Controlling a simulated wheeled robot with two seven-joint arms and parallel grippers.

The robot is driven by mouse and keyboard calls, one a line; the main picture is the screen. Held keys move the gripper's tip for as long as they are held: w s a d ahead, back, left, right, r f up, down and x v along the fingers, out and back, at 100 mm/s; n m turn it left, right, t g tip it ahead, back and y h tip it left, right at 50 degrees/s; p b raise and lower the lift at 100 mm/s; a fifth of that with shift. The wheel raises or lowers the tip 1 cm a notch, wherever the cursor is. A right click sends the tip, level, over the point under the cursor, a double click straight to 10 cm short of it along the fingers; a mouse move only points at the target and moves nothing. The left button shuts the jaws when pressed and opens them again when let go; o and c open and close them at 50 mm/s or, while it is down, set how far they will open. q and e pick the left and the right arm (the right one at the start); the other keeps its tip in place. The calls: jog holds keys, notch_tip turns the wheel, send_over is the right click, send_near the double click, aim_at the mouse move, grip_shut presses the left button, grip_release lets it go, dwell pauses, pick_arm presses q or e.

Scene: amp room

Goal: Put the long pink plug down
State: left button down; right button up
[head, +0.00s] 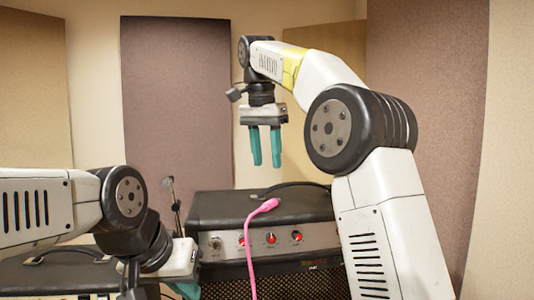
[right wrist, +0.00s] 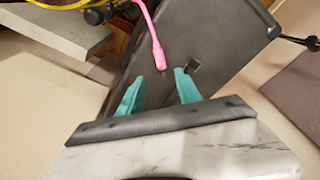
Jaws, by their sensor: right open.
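The long pink plug (head: 266,205) lies on the top of the black amp (head: 305,206), near its front edge, with its pink cable hanging down the front. In the right wrist view the plug (right wrist: 157,52) shows just beyond the fingertips, lying on the dark amp top. My right gripper (head: 266,165) is open and empty, its teal fingers pointing down above the amp, apart from the plug. My left gripper (head: 185,289) is low at the left, mostly cut off by the frame's bottom edge, so its opening cannot be judged.
The amp has a front panel with several knobs (head: 271,238) and a black carry handle (head: 296,185) on top. Another dark amp (head: 55,275) stands at the lower left. A microphone stand (head: 173,200) is behind. A yellow cable (right wrist: 60,5) shows in the right wrist view.

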jog(key=shift+s+r, duration=0.15)
jog(key=shift+r, duration=0.3)
jog(key=s+d+f+n+t+y, duration=0.3)
jog(key=s+d+f+n, duration=0.3)
jog(key=s+d+f, duration=0.65)
jog(key=s+d+f+n+t, duration=0.1)
jog(key=s+d+f, duration=0.1)
jog(key=s+f, duration=0.7)
jog(key=shift+s+d+t, duration=0.2)
jog(key=shift+s+t, duration=0.05)
jog(key=shift+t, duration=0.15)
